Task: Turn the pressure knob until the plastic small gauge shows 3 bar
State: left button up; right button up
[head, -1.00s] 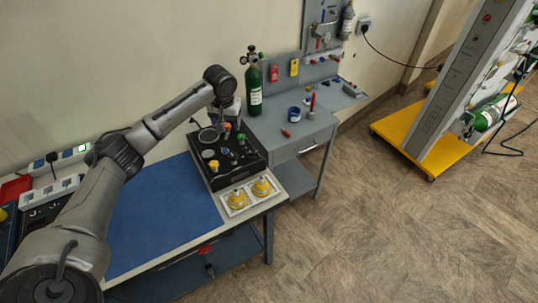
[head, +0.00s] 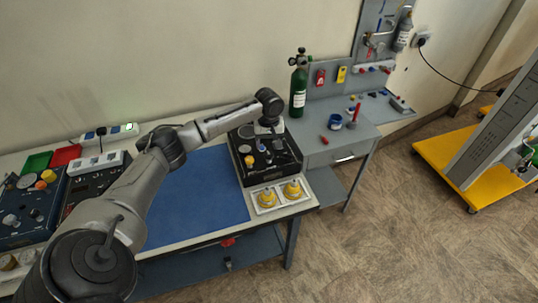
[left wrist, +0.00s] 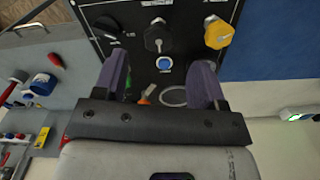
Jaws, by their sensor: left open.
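A black control panel (head: 237,152) stands at the right end of the bench. It carries a pale round dial (head: 244,149) and several knobs. I cannot read the dial or tell which gauge is the small plastic one. My left gripper (head: 268,128) is over the panel's back part. In the left wrist view my left gripper (left wrist: 162,72) is open and empty, its purple fingers either side of a blue button (left wrist: 165,64). Beyond the fingertips are a black knob (left wrist: 107,25), a grey-black knob (left wrist: 158,38) and a yellow knob (left wrist: 218,33). My right gripper is not in view.
A blue mat (head: 200,195) covers the bench left of the panel. Two yellow fittings (head: 267,198) sit in front of it. A green cylinder (head: 299,92) stands behind it, near the grey side table (head: 318,150). Other instrument boxes (head: 28,210) are at far left.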

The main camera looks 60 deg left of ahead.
aim_at(268, 154)
pick_arm(q)
jog(key=shift+f+b, duration=0.35)
jog(key=shift+f, duration=2.65)
jog(key=shift+c, duration=0.4)
jog(key=shift+c, duration=0.8)
jog(key=c, duration=0.7)
jog(key=shift+r+p, duration=0.15)
jog(key=shift+p, duration=0.25)
jog(key=m+p, duration=0.3)
jog(key=p, duration=0.4)
jog(key=shift+r+m, duration=0.1)
jog(key=shift+m, duration=0.3)
jog(key=m+p, duration=0.2)
jog(key=m, duration=0.1)
jog(key=shift+s+m+p, duration=0.1)
jog(key=shift+m+p, duration=0.2)
jog(key=shift+p, duration=0.05)
jog(key=shift+a+f+m, duration=0.1)
jog(key=shift+f+m, duration=0.1)
jog(key=shift+m, duration=0.4)
jog(key=shift+p, duration=0.3)
